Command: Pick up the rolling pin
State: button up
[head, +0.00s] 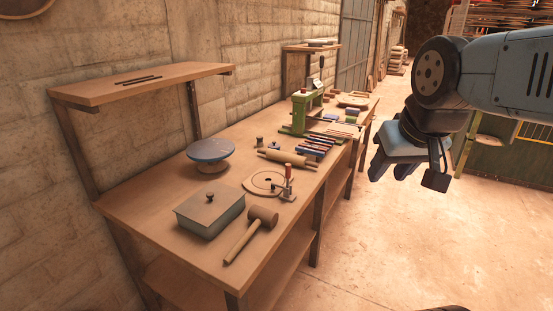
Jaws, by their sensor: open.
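The rolling pin (288,158) is a light wooden cylinder with a thin handle at each end. It lies on the wooden workbench (155,215), around the middle of its length, tilted slightly across the bench. My gripper (408,175) hangs from my arm at the right, in the air beyond the bench's right edge, with its jaws pointing down. It is open, with nothing seen between the fingers, and it is well apart from the rolling pin.
Near the pin are a small knob-like piece (260,142), a row of dark-handled tools (314,147) and a round board with a red-handled clamp (288,188).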

aim_at(271, 154)
jog(key=z, duration=0.4)
jog(key=i, duration=1)
jog(key=u, duration=0.4)
